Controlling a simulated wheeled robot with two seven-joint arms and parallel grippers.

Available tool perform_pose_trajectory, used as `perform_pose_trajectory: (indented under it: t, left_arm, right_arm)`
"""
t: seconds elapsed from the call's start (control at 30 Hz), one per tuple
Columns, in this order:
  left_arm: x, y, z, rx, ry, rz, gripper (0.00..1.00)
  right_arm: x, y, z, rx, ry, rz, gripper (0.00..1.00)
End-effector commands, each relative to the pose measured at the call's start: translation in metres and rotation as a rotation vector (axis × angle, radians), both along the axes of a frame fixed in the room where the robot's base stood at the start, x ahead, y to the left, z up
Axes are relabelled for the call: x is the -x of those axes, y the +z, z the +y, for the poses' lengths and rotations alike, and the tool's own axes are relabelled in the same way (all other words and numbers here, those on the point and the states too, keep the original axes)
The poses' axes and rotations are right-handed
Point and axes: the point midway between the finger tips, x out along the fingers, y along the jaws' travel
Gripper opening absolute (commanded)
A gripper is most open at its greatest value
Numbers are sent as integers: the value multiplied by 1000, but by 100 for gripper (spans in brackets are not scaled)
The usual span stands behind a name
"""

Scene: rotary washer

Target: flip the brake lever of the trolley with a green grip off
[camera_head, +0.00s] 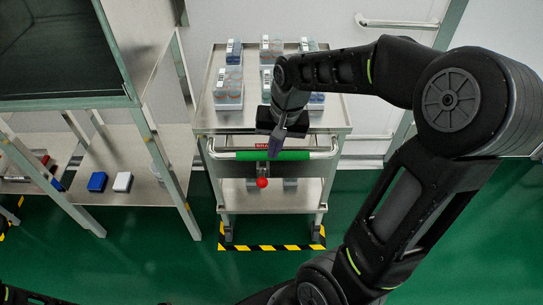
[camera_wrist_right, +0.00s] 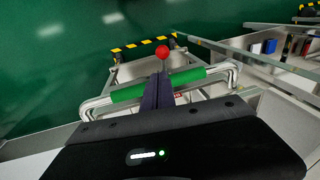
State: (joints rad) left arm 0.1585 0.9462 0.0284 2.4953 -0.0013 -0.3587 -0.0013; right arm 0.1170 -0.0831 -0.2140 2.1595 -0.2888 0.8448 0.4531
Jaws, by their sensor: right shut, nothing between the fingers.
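The trolley (camera_head: 225,119) stands in the middle of the head view, with a green grip (camera_head: 295,155) on its handle bar. The brake lever with a red ball knob (camera_head: 262,183) hangs just below the grip. My right gripper (camera_head: 274,154) is shut and empty, its fingertips at the green grip, above the red knob. In the right wrist view the fingers (camera_wrist_right: 161,80) point toward the red knob (camera_wrist_right: 162,52) and overlap the green grip (camera_wrist_right: 190,76). Whether they touch the grip or lever, I cannot tell. My left gripper is not in view.
Several clear containers (camera_head: 229,88) stand on the trolley top. Yellow-black floor tape (camera_head: 270,247) marks the floor below the trolley. A shelf rack (camera_head: 130,160) with small blue and white boxes stands at the left. Green floor in front is clear.

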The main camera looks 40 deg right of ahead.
Motion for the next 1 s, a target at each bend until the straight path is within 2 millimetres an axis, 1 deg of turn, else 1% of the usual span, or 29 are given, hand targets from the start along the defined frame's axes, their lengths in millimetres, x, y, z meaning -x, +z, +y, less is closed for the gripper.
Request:
perform_pose_trajectory:
  t: [0.17, 0.4, 0.53, 0.7, 1.0]
  left_arm:
    - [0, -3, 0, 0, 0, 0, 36]
    - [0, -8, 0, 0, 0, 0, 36]
    - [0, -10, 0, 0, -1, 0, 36]
    - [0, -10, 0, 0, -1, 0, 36]
    - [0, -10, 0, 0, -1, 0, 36]
  right_arm:
    - [-3, -25, 2, -1, 0, 4, 0]
    - [-9, -66, 5, -1, 0, 6, 0]
    - [-12, -82, 7, -1, 0, 3, 0]
    - [-14, -91, 8, -1, 0, 1, 0]
    - [-14, -91, 8, 0, 0, 0, 0]
